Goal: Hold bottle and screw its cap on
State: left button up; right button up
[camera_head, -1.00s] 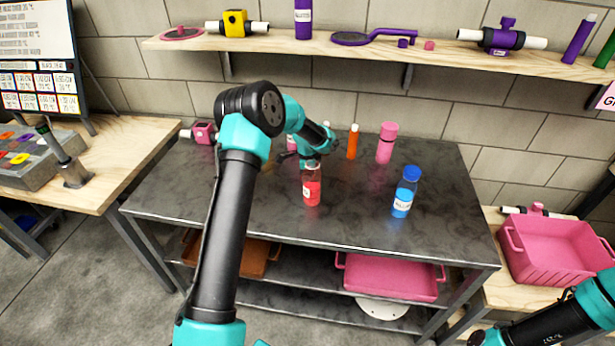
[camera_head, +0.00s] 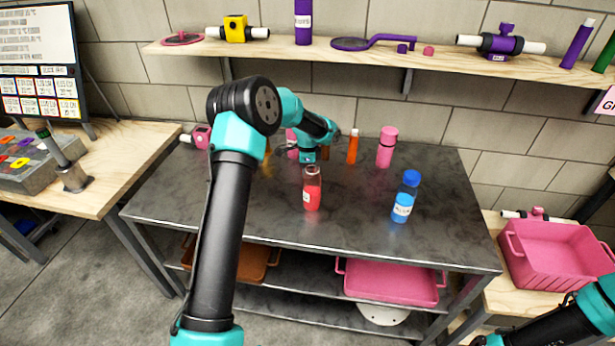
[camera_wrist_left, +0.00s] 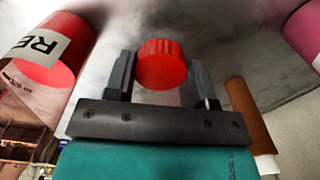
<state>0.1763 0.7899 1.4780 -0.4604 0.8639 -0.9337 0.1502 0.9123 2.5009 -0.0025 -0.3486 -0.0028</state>
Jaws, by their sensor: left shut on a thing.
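The clear bottle of red liquid (camera_head: 312,190) stands upright on the dark metal table; its upper part is clear and its top looks bare. The left wrist view shows a labelled red bottle (camera_wrist_left: 42,48) at the upper left, apart from the fingers. My left gripper (camera_wrist_left: 163,78) is shut on a ribbed red cap (camera_wrist_left: 160,64), held between its two fingers. In the head view my left gripper (camera_head: 308,157) is just behind the red bottle, and the cap cannot be made out there. My right arm shows at the lower right; its gripper is out of view.
A blue bottle (camera_head: 404,197) stands to the right of the red one. A pink bottle (camera_head: 387,147) and an orange tube (camera_head: 353,146) stand at the back. A pink crate (camera_head: 553,255) is at the right.

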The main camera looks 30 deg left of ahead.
pick_arm(q)
notch_tip(320, 180, up, 5)
dwell(0.5)
